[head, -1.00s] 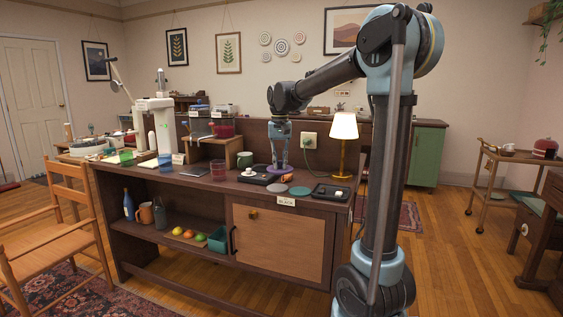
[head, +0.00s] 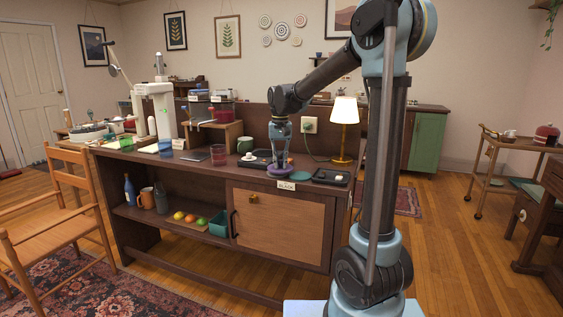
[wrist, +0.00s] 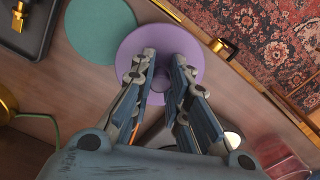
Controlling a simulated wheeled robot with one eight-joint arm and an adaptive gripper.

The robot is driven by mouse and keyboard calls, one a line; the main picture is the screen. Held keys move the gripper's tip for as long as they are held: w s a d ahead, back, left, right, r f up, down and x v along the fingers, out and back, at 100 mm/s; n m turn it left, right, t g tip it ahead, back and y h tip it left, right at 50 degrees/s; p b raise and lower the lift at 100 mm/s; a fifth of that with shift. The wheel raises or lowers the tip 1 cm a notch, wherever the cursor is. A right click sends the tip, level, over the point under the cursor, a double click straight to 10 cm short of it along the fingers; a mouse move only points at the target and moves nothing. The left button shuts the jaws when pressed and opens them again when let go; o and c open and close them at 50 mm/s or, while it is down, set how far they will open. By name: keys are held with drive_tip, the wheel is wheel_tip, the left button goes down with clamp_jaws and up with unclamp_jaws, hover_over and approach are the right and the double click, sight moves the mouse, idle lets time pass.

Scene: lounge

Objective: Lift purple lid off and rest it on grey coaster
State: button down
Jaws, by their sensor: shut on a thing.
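The purple lid (head: 279,172) is a flat disc near the front edge of the sideboard top. My gripper (head: 281,160) points down and is shut on the middle of the lid. The wrist view shows the lid (wrist: 134,47) between and beyond my fingertips (wrist: 161,76). No grey coaster shows; the lid covers the spot where a grey disc lay earlier. I cannot tell whether the lid touches what is beneath it. A teal coaster (wrist: 100,26) lies beside the lid, its edge close to the lid's rim; it also shows in the head view (head: 301,176).
A black tray (head: 331,177) and a lit lamp (head: 344,130) stand to the right. A red glass (head: 219,155) and a green mug (head: 245,144) are to the left. A small label (head: 286,186) is on the front edge.

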drive_tip(key=shift+f, duration=0.5)
idle(0.4)
drive_tip(key=c, duration=1.5)
unclamp_jaws()
drive_tip(key=shift+o, duration=0.2)
